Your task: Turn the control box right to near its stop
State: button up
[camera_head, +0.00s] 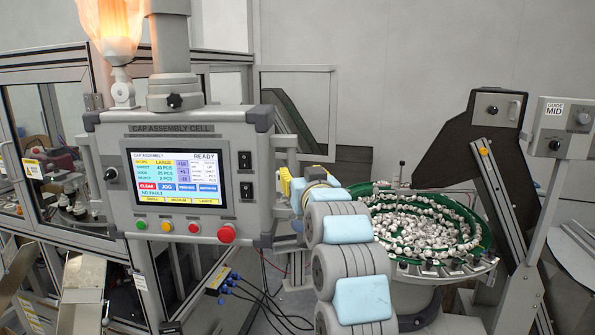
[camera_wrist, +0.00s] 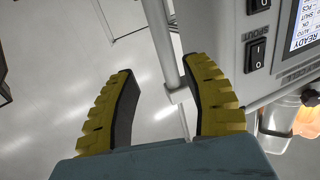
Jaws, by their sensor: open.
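The control box (camera_head: 183,218) is a grey panel with a lit screen (camera_head: 176,178), hung from a column at the left of the head view. Its face points toward the head camera. My gripper (camera_head: 289,183) is at the box's right edge, its yellow fingers partly hidden by my arm. In the wrist view my gripper (camera_wrist: 160,67) is open, its two fingers well apart. A grey bar with a bracket (camera_wrist: 177,96) at the box's side lies between the fingers, nearer the right one. I cannot tell whether it touches that finger.
A round feeder bowl (camera_head: 485,262) full of small white parts stands right of my arm. A dark angled plate (camera_head: 480,140) and a "GUIDE MID" post (camera_head: 553,130) stand farther right. Blue-plugged cables (camera_head: 255,296) hang below the box. A framed glass enclosure (camera_head: 50,85) is at left.

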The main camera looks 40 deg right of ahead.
jog(key=shift+v, duration=1.7)
jog(key=shift+f, duration=0.1)
jog(key=c, duration=0.4)
jog(key=shift+w+a+f+m, duration=0.1)
jog(key=shift+f+m, duration=0.05)
jog(key=shift+m, duration=0.15)
jog(key=c, duration=0.4)
jog(key=a+f+m, duration=0.1)
jog(key=f+m, duration=0.1)
jog(key=m, duration=0.1)
jog(key=a+f+m+h+p, duration=0.1)
jog(key=f+m, duration=0.1)
jog(key=m, duration=0.1)
jog(key=a+f+m+g+h, duration=0.1)
jog(key=f+m, duration=0.1)
jog(key=m, duration=0.1)
jog(key=shift+w+a+p, duration=0.15)
jog(key=shift+a+p, duration=0.05)
jog(key=shift+p, duration=0.15)
grip_shut()
jog(key=s+a+f+m+g+h+p, duration=0.25)
jog(key=a+f+m, duration=0.3)
jog(key=m, duration=0.45)
jog(key=w+d+m+p, duration=0.1)
jog(key=w+d+p, duration=0.2)
jog(key=w+d, duration=0.6)
jog(key=shift+d+f+m+t, duration=0.25)
jog(key=shift+f+m+t, duration=0.1)
jog(key=shift+f, duration=0.1)
